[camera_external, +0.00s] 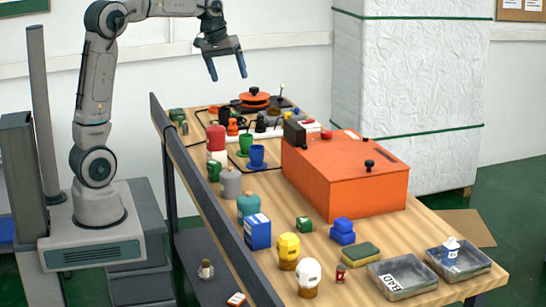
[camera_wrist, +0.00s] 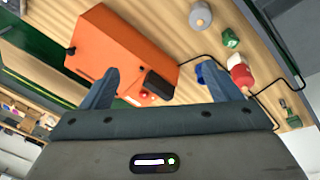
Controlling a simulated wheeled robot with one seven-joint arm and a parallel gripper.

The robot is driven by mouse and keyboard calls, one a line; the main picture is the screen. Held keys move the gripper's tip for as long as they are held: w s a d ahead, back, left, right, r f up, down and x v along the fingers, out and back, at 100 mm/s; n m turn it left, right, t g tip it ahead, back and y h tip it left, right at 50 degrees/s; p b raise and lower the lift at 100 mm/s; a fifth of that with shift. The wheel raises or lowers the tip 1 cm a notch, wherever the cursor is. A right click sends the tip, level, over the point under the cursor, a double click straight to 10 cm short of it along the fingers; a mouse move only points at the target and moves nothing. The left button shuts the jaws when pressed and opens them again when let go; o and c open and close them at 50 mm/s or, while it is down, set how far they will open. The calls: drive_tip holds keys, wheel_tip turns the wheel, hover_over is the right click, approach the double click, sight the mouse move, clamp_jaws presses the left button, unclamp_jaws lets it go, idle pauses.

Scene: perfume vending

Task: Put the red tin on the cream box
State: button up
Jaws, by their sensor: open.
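My gripper (camera_external: 227,72) is open and empty, high above the far part of the table; its two fingers also show in the wrist view (camera_wrist: 163,72). A red cylinder (camera_external: 216,136), likely the red tin, stands at the table's left side over a whitish part (camera_external: 216,157). It also shows red and white in the wrist view (camera_wrist: 237,61), beyond the right finger. I cannot tell whether the whitish part is the cream box or part of the same stack. No other clear cream box shows.
A large orange box (camera_external: 350,180) fills the table's middle right. Blue (camera_external: 257,157) and green cups (camera_external: 245,145), a grey jar (camera_external: 230,183) and a dark rail (camera_external: 205,195) are nearby. Two trays (camera_external: 402,276) (camera_external: 458,262) stand in front.

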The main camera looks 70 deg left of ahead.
drive_tip(key=s+d+f+m, duration=0.4)
drive_tip(key=s+d, duration=0.5)
drive_tip(key=s, duration=0.1)
drive_tip(key=s+d+f+m+t, duration=0.1)
drive_tip(key=s+d+f+m, duration=0.3)
drive_tip(key=s+d, duration=0.5)
drive_tip(key=shift+s+d+f+m, duration=0.25)
drive_tip(key=shift+s+m, duration=0.25)
drive_tip(key=shift+s, duration=0.45)
